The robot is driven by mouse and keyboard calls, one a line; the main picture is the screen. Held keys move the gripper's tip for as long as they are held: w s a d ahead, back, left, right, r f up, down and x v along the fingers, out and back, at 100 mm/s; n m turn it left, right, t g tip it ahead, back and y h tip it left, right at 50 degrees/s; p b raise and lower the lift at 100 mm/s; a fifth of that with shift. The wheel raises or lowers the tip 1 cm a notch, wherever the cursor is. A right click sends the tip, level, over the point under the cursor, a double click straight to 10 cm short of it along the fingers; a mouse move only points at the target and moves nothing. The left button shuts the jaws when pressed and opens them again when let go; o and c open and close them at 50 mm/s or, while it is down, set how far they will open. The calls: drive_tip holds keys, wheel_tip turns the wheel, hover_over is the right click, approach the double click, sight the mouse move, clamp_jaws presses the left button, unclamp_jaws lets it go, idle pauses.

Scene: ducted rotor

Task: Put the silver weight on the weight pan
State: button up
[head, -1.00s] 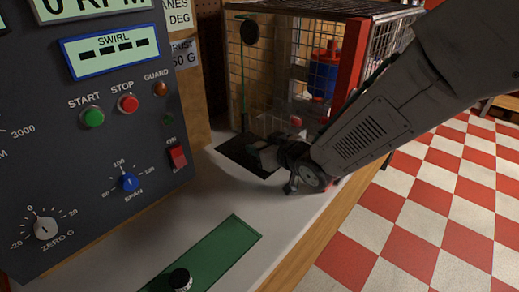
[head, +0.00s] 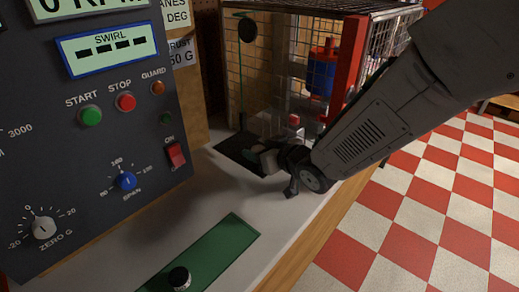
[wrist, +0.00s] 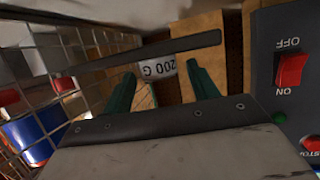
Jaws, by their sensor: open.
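My gripper (wrist: 162,92) is open, its two green fingers apart in the wrist view. In the head view my gripper (head: 262,160) is low over a black square (head: 229,148) on the bench by the cage. The gripper and arm cover part of that area, and I cannot make out the weight pan clearly.
The control panel (head: 80,175) stands at left, with a red switch (wrist: 291,70). The wire cage (head: 375,45) holds a red and blue cylinder (head: 321,75). A green strip (head: 225,250) bears a dark knob-like piece (head: 180,278). The bench between is clear.

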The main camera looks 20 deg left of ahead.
drive_tip(key=v, duration=1.1)
